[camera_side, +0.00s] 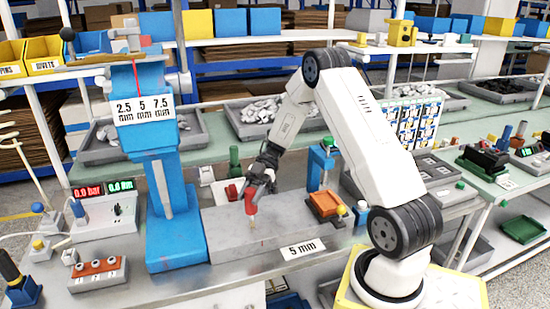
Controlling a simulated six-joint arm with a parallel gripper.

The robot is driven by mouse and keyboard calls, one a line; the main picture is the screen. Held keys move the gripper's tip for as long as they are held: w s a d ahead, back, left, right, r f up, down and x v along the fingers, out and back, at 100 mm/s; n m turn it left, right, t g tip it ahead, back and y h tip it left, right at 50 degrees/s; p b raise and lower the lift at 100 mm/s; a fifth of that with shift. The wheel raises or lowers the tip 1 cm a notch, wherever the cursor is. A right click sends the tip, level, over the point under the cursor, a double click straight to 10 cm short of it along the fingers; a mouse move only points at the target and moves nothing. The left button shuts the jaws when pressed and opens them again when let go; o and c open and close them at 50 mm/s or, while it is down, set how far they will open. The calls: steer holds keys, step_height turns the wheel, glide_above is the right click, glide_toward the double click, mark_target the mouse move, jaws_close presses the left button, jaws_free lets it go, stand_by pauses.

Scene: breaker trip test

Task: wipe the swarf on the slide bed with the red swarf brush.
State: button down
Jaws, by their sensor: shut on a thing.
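My gripper (259,187) is shut on the red swarf brush (250,206). The brush points down with its pale tip lowest, over the top of a long grey block (225,232) that looks like the slide bed. I cannot tell whether the tip touches the surface. Swarf on the bed is too small to make out clearly. The fingers partly hide the top of the brush.
A blue press-like stand (170,215) rises close to the left of the bed. An orange tray (325,205) and a small blue fixture (320,165) stand to the right. A "5 mm" label (303,250) lies in front.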

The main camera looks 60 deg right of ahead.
step_height(320, 180, up, 8)
steer(key=w+a, duration=0.2)
stand_by(0.8)
stand_by(0.6)
steer(key=f, duration=0.8)
steer(key=shift+s+d, duration=2.6)
steer(key=shift+w+a, duration=2.65)
step_height(320, 180, up, 8)
